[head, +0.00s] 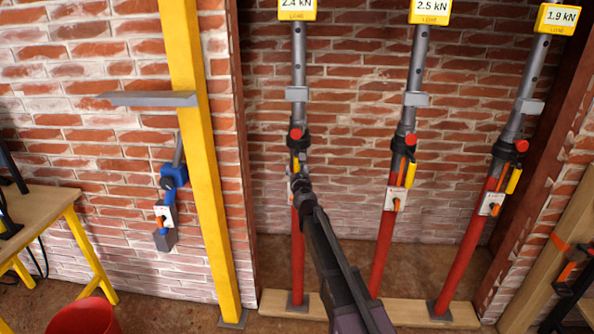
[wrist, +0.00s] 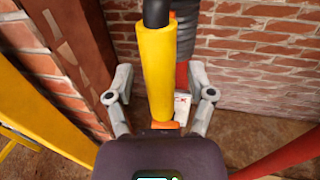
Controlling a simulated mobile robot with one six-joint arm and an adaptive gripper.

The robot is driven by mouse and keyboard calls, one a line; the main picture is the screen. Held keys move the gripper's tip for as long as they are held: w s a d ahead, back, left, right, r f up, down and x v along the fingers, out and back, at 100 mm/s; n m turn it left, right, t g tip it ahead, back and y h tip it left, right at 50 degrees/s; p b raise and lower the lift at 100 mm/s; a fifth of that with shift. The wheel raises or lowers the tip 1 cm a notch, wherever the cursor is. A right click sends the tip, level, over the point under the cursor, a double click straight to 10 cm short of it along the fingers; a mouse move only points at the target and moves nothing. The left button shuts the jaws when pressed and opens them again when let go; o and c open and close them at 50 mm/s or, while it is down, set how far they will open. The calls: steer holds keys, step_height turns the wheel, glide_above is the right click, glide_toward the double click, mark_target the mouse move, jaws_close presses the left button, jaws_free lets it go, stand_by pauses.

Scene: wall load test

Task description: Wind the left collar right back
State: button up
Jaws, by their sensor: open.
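Three props stand in the brick bay; the left prop (head: 299,60) has a display reading 2.4 kN. Its left collar (head: 300,143) is black, with a red knob (head: 296,133) and a yellow handle (head: 303,157) hanging beside it. My gripper (head: 299,183) is at the left prop, just below the collar, partly hidden by my arm. In the wrist view the yellow handle (wrist: 156,70) hangs between the spread fingers of my gripper (wrist: 160,98), with gaps on both sides. A dark ribbed part (wrist: 182,50) shows behind it.
The middle prop (head: 417,65) reads 2.5 kN and the right prop (head: 524,90) 1.9 kN. A yellow post (head: 200,150) with a grey shelf (head: 150,98) stands left. A workbench (head: 45,212) and red bucket (head: 85,318) are at lower left.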

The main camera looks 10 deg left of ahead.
jaws_close()
steer(key=shift+d, duration=0.1)
steer(key=shift+w, duration=0.1)
